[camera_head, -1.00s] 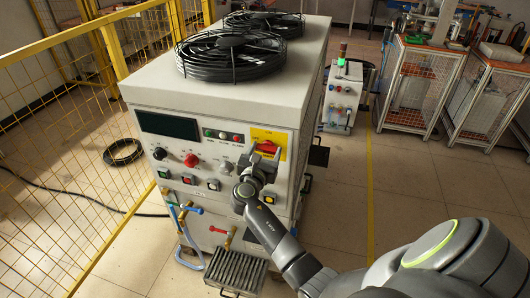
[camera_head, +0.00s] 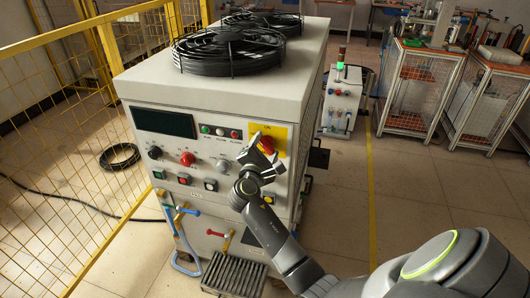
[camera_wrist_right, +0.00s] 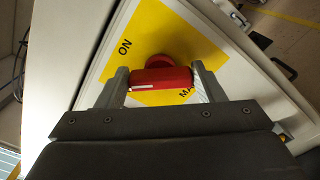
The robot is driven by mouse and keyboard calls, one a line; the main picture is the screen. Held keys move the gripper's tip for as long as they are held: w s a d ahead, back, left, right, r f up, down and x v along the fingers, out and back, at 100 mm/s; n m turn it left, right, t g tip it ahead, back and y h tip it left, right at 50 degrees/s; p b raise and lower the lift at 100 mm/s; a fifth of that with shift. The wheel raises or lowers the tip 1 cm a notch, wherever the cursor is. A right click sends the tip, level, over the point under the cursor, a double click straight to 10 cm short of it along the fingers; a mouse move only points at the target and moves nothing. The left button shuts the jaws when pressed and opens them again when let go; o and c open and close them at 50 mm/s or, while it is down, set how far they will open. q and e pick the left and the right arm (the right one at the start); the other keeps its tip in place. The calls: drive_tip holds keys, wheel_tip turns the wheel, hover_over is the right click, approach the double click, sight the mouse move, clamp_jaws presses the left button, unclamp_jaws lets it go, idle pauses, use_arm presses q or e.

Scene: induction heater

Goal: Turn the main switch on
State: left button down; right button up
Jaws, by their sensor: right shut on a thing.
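The main switch (camera_head: 267,145) is a red rotary knob on a yellow plate (camera_head: 281,133) at the upper right of the heater's front panel. My right gripper (camera_head: 265,150) is at the knob, tilted, with its fingers on either side of it. In the right wrist view, the red handle (camera_wrist_right: 162,78) sits between the two fingers (camera_wrist_right: 160,76), which are shut on it. The printed word "ON" shows on the yellow plate (camera_wrist_right: 160,28), up and left of the knob. The lower lettering is partly hidden by the gripper. My left gripper is not in view.
The heater cabinet (camera_head: 225,90) carries round black fans (camera_head: 230,50) on top. Left of the switch are indicator lights, a red knob (camera_head: 187,159) and several push buttons. A yellow mesh fence (camera_head: 75,130) stands at left. The floor at right is open.

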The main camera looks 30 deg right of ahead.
drive_tip(key=shift+f+m+b, duration=0.1)
drive_tip(key=shift+m+b, duration=0.25)
drive_tip(key=shift+m, duration=0.35)
drive_tip(key=o, duration=1)
